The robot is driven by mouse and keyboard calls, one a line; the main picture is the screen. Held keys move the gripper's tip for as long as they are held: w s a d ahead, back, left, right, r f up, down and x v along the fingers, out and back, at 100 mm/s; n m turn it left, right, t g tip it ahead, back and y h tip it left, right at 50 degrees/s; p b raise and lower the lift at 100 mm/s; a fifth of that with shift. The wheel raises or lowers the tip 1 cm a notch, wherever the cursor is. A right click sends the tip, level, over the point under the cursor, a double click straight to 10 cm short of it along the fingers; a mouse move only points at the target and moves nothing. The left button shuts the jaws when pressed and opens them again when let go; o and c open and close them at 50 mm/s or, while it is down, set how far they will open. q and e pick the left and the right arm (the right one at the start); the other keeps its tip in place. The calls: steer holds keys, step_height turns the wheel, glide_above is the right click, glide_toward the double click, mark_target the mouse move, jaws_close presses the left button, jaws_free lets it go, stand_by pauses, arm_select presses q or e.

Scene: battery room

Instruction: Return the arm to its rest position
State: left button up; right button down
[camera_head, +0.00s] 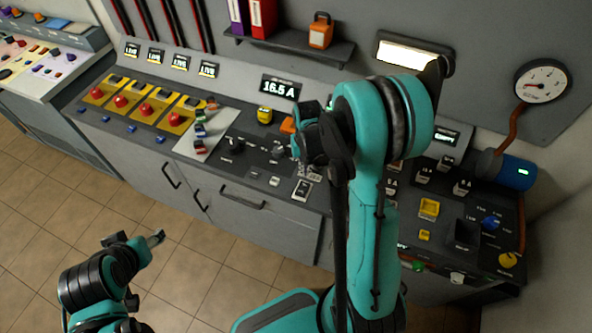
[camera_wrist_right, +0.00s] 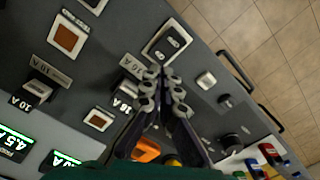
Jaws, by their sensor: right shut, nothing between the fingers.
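My right arm (camera_head: 375,225) is teal and black. It rises in front of the console and bends over at the top. My right gripper (camera_head: 297,150) is at its left side, over the middle of the console; I cannot tell whether it touches the panel. In the right wrist view the gripper's fingers (camera_wrist_right: 164,92) are together with nothing between them, over the grey panel with its switches. My left gripper (camera_head: 155,239) is at the lower left over the floor, clear of the console. Its fingers are too small to judge.
The console (camera_head: 262,208) has yellow-based red buttons (camera_head: 121,101), a 16.5 A display (camera_head: 281,87) and a blue cylinder (camera_head: 516,172) at right. A shelf (camera_head: 290,47) and a round gauge (camera_head: 542,82) are on the wall. Tiled floor (camera_head: 190,285) is free in front.

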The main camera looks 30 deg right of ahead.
steer(key=s+a+r+n+t+b, duration=0.4)
steer(key=s+a+r+t+b, duration=0.2)
steer(key=s+a+b, duration=0.4)
steer(key=shift+s+a+r+t+b, duration=0.3)
steer(key=shift+s+r+t+b, duration=0.05)
steer(key=shift+s+t+b, duration=0.25)
